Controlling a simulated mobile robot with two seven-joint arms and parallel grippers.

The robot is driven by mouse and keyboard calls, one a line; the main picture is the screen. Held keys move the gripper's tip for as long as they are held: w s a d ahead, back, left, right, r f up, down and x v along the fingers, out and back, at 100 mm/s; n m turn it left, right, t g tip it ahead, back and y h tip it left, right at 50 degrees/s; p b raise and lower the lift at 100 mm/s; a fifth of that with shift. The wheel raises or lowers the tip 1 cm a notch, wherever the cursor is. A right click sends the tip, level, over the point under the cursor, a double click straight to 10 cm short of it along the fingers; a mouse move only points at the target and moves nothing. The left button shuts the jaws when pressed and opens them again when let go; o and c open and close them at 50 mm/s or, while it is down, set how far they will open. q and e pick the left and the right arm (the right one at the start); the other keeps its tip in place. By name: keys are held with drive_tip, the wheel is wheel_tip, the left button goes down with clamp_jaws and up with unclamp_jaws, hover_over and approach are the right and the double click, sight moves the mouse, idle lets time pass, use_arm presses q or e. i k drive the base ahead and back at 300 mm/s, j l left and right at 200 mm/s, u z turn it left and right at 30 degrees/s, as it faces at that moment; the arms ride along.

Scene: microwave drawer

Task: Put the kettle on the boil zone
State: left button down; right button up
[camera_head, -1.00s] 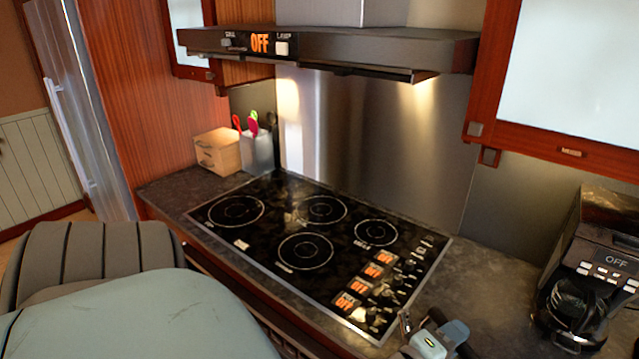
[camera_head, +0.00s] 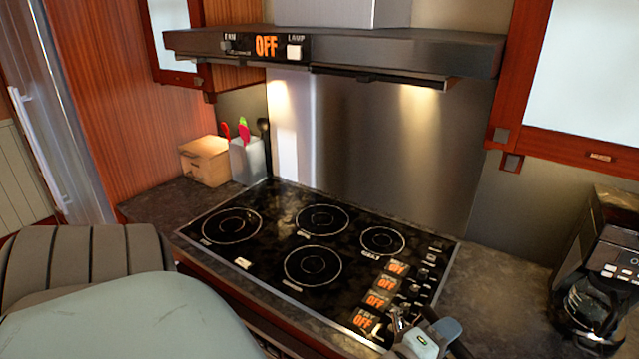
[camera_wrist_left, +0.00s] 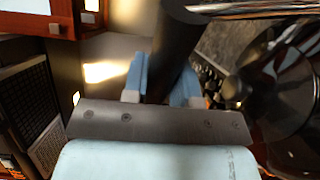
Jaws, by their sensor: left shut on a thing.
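My left gripper (camera_head: 430,338) shows at the bottom edge of the head view, by the front right corner of the cooktop (camera_head: 330,250). In the left wrist view its blue fingers (camera_wrist_left: 165,85) are shut on a dark handle (camera_wrist_left: 172,50). A dark rounded body with a shiny rim, seemingly the kettle (camera_wrist_left: 285,85), shows at the right there; most of it is out of frame. The kettle cannot be made out clearly in the head view. The cooktop has several ringed zones, all bare; their labels are too small to read. My right gripper is not in view.
A range hood (camera_head: 340,55) hangs above the cooktop. A coffee maker (camera_head: 597,280) stands on the right counter. A wooden box (camera_head: 204,160) and a utensil holder (camera_head: 248,160) stand at the back left. The counter (camera_head: 500,285) between cooktop and coffee maker is clear.

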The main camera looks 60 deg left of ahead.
sight(321, 216)
drive_tip(key=k+j+z, duration=0.15)
drive_tip(key=k+j, duration=0.2)
drive_tip(key=j, duration=0.5)
drive_tip(key=k+j+z, duration=0.2)
drive_tip(key=k+j, duration=0.15)
drive_tip(key=j, duration=0.45)
drive_tip(key=k+j+z, duration=0.15)
drive_tip(key=k+j, duration=0.3)
drive_tip(key=j, duration=0.25)
drive_tip(key=k+j+z, duration=0.2)
drive_tip(key=k+j, duration=0.25)
drive_tip(key=j, duration=0.25)
drive_tip(key=k+j+z, duration=0.15)
drive_tip(key=k+j, duration=0.35)
drive_tip(key=j, duration=0.1)
